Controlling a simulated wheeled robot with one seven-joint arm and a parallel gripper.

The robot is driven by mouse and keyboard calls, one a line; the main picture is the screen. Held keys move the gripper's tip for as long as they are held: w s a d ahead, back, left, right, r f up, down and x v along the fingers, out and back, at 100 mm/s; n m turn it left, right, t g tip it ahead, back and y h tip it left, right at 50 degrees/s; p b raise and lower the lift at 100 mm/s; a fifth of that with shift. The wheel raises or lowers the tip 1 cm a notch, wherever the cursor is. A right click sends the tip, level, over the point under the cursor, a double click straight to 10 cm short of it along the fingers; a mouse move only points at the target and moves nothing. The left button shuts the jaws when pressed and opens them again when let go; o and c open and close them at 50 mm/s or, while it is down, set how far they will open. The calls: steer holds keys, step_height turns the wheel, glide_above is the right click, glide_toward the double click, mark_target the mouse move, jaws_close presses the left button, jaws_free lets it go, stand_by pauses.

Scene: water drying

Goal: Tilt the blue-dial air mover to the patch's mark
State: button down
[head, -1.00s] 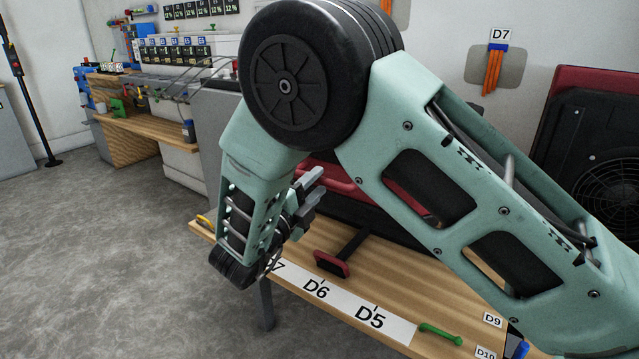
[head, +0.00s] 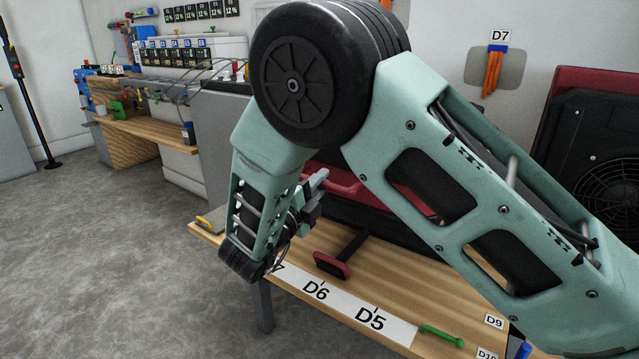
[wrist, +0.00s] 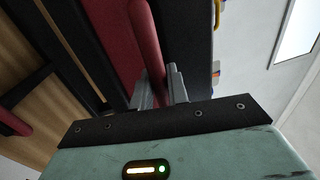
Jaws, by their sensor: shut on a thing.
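A red and black air mover stands on the wooden bench (head: 400,290), largely hidden behind my arm. Its red bar handle (wrist: 148,40) shows between my fingers in the wrist view. My gripper (head: 318,186) is at the air mover's left side in the head view; its grey fingers (wrist: 160,88) are shut on the handle. No blue dial is visible. A white strip (head: 345,305) on the bench's front edge reads D5 and D6, with a 7 partly covered by my wrist. A grey wall patch (head: 513,68) is labelled D7.
A black foot with a red pad (head: 331,264) lies behind the strip. A green handle (head: 440,335) lies at the strip's right end. Another red and black unit with a fan grille (head: 608,185) stands at right. The floor at left is clear.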

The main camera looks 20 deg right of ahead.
mark_target(333, 209)
steer(key=f+b, duration=0.2)
steer(key=f, duration=0.1)
steer(key=f+b, duration=0.2)
steer(key=f, duration=0.1)
steer(key=d+f+b, duration=0.1)
steer(key=f+b, duration=0.1)
steer(key=f, duration=0.1)
steer(key=shift+w+d+f, duration=0.1)
steer(key=shift+w+f, duration=0.15)
steer(key=shift+w, duration=0.15)
steer(key=d+f+b, duration=0.1)
steer(key=f, duration=0.1)
steer(key=w+f+b, duration=0.1)
steer(key=f+b, duration=0.1)
steer(key=w+d+f+b, duration=0.1)
steer(key=f, duration=0.1)
steer(key=shift+d+f, duration=0.35)
steer(key=shift+w+d+f+b, duration=0.35)
steer(key=shift+d+f+b, duration=0.1)
steer(key=shift+f+b, duration=0.2)
steer(key=c, duration=1.4)
jaws_free()
steer(key=shift+c, duration=0.2)
steer(key=shift+a, duration=0.1)
steer(key=p+v, duration=0.4)
steer(key=v, duration=1.3)
steer(key=shift+s, duration=0.2)
steer(key=shift+a+f, duration=0.1)
